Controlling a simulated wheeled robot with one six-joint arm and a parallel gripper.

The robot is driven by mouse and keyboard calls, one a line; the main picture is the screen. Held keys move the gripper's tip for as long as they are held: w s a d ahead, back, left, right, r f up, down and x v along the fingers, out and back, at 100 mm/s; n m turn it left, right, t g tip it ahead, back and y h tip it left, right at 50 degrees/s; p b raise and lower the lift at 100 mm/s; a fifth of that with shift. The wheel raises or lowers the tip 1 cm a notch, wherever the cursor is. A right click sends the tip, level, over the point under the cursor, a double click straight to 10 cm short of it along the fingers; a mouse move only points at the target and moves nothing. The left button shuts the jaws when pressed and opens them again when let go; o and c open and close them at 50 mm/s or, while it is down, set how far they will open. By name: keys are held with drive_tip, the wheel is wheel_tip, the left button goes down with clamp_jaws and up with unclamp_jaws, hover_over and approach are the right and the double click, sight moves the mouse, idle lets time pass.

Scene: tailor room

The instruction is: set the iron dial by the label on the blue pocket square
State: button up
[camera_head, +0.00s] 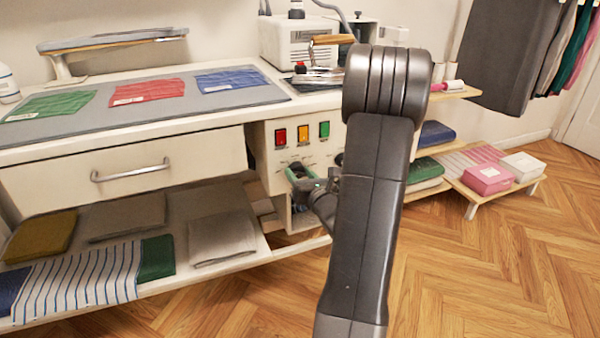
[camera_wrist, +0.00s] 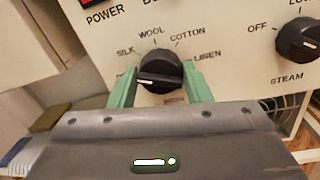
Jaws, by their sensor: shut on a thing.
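The iron dial (camera_wrist: 162,66) is a black round knob on the cream control panel. My gripper (camera_wrist: 159,74) has its green fingers shut on the dial from both sides; in the head view the gripper (camera_head: 300,178) is at the panel, partly hidden by my arm. The dial's white mark points left, toward a label mostly hidden behind the left finger. SILK, WOOL, COTTON and LINEN are printed around the dial. The blue pocket square (camera_head: 233,80) lies flat on the grey mat, right of the red one. Its white label (camera_head: 216,88) is too small to read.
A red pocket square (camera_head: 147,91) and a green pocket square (camera_head: 50,105) share the grey mat (camera_head: 185,101). A second black knob (camera_wrist: 298,39), marked STEAM, is right of the dial. Red, amber and green buttons (camera_head: 302,133) are above. Folded cloths fill the lower shelf (camera_head: 175,274).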

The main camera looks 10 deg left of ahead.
drive_tip(key=m+p, duration=0.3)
drive_tip(key=m, duration=0.3)
drive_tip(key=shift+d+m+t, duration=0.1)
drive_tip(key=shift+m+t, duration=0.2)
drive_tip(key=shift+m, duration=0.1)
drive_tip(key=m+p, duration=0.2)
drive_tip(key=m, duration=0.2)
drive_tip(key=shift+h, duration=0.3)
drive_tip(key=m+p, duration=0.2)
drive_tip(key=m, duration=0.1)
drive_tip(key=shift+m+t, duration=0.3)
drive_tip(key=shift+m, duration=0.1)
drive_tip(key=m+h+p, duration=0.1)
drive_tip(key=m+p, duration=0.2)
drive_tip(key=m, duration=0.2)
drive_tip(key=shift+s+f+m, duration=0.1)
drive_tip(key=shift+f+m, duration=0.05)
drive_tip(key=shift+m, duration=0.25)
drive_tip(key=shift+f+m+p, duration=0.15)
drive_tip(key=shift+m+p, duration=0.6)
drive_tip(key=shift+m, duration=0.75)
drive_tip(key=o, duration=0.8)
drive_tip(key=shift+f, duration=0.1)
drive_tip(key=shift+o, duration=0.6)
